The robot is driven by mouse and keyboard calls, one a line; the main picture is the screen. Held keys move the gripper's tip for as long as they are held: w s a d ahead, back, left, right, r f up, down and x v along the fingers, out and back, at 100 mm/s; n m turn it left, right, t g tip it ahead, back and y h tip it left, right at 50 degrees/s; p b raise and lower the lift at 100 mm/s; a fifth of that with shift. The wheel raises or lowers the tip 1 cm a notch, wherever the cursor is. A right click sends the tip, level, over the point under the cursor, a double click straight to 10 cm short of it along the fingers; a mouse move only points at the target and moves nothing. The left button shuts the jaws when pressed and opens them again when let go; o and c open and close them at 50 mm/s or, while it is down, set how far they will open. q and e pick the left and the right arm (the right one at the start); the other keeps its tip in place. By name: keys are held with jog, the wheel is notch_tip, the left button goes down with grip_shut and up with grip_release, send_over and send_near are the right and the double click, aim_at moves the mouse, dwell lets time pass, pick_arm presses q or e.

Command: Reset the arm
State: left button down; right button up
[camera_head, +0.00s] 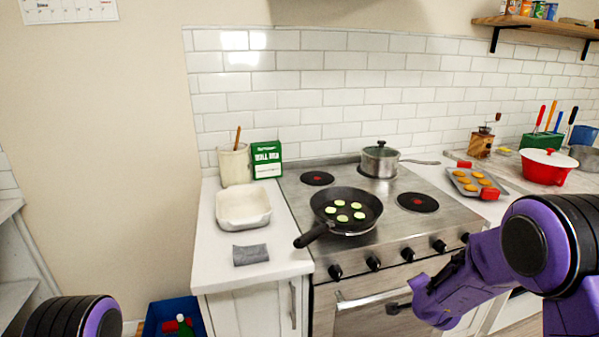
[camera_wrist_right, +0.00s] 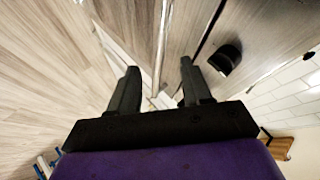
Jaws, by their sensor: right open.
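My right arm comes in from the right in the head view, and its gripper (camera_head: 404,305) hangs in front of the oven door, near the handle. In the right wrist view my right gripper (camera_wrist_right: 158,85) has its two dark fingers apart with nothing between them. Of my left arm only a purple and black link shows at the bottom left of the head view; the left gripper is out of sight.
A black frying pan (camera_head: 364,200) with several green slices sits on the stove (camera_head: 400,231). A steel pot (camera_head: 381,158) stands behind it. The oven handle (camera_head: 371,298) sticks out at the front. A white dish (camera_head: 243,223) and grey cloth (camera_head: 250,254) lie left. A blue bin (camera_head: 160,318) stands on the floor.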

jog(key=s+a+f+n+g, duration=0.2)
jog(key=s+f, duration=0.4)
jog(key=s, duration=0.6)
jog(key=s+a+f+n+g, duration=0.2)
jog(key=s+f, duration=0.5)
jog(key=s, duration=0.6)
jog(key=s+a+f+n+g+y, duration=0.1)
jog(key=s+a+f+n+g, duration=0.1)
jog(key=s+f, duration=0.5)
jog(key=s+a+n, duration=0.1)
jog(key=s+n, duration=0.1)
jog(key=s, duration=0.3)
jog(key=shift+s+a, duration=0.15)
jog(key=shift+s, duration=0.2)
